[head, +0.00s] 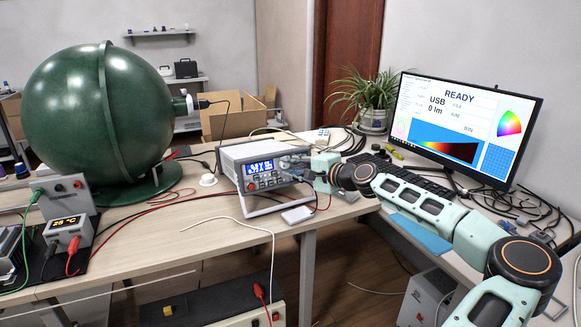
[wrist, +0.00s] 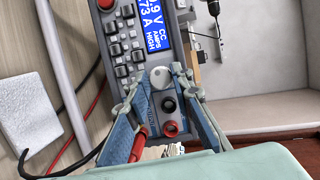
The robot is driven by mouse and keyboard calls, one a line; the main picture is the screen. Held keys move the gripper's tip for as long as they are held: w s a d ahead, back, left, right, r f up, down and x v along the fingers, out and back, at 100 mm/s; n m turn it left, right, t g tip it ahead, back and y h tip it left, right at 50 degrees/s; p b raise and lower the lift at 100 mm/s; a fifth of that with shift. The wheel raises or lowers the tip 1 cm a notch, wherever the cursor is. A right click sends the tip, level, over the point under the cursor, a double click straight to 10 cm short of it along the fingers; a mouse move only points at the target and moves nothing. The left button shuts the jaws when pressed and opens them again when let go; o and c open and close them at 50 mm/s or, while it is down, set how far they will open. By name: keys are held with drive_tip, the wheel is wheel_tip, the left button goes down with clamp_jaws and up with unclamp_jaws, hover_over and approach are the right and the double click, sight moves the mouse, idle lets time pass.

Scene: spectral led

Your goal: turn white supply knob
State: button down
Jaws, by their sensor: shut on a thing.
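The white power supply (head: 238,158) stands on the table in the head view, its display and buttons facing me. In the wrist view its front panel (wrist: 125,30) is tilted, with a lit blue display (wrist: 154,22). The light grey-white knob (wrist: 160,77) sits between the two fingers of my gripper (wrist: 160,84), which is shut on it. The finger pads partly hide the knob's sides.
Red and black cables run close to the supply. A small white box (head: 297,215) lies before it. A large green sphere (head: 75,115) stands left, a monitor (head: 465,125) and keyboard (head: 405,175) right.

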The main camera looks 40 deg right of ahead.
drive_tip(key=shift+n, duration=0.5)
drive_tip(key=c, duration=1.7)
unclamp_jaws()
drive_tip(key=v, duration=1.2)
drive_tip(key=shift+r, duration=0.1)
